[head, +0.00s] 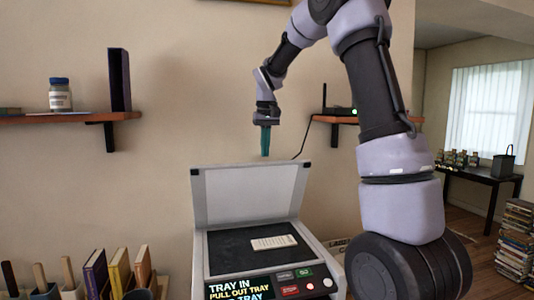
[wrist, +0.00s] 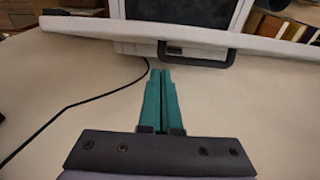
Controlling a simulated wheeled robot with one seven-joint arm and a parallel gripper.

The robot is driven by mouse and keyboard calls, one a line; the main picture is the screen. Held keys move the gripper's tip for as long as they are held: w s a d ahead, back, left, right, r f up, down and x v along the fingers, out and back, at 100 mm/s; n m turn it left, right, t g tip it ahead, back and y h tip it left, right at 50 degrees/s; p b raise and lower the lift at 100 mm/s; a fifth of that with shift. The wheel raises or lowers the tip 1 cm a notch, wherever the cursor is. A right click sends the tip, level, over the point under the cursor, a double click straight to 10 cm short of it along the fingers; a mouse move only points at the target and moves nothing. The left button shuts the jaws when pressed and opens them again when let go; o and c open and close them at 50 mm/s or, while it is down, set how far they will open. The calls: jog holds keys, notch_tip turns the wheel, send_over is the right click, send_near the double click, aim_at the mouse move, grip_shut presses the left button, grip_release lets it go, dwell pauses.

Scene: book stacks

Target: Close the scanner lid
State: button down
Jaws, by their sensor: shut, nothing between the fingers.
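The scanner (head: 212,268) stands low in the middle of the head view, with a dark bed and a lit button panel. Its grey lid (head: 250,192) is open, standing nearly upright at the back. In the wrist view, the lid's pale edge (wrist: 90,26) crosses the top, with a black handle (wrist: 200,63) on it and the dark bed beyond. My gripper (head: 265,155) points down just above the lid's top edge in the head view. Its teal fingers are shut and empty, and in the wrist view their tips (wrist: 160,72) end close to the handle; contact is unclear.
A pale card (head: 273,243) lies on the scanner bed. A shelf (head: 70,117) with a jar and dark book is at left, and another shelf (head: 335,119) holds a router with a hanging cable. Upright books (head: 120,270) stand at lower left; stacked books (head: 515,245) are at right.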

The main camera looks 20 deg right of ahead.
jog(key=shift+s, duration=0.85)
jog(key=shift+s+f, duration=0.35)
jog(key=shift+s, duration=0.2)
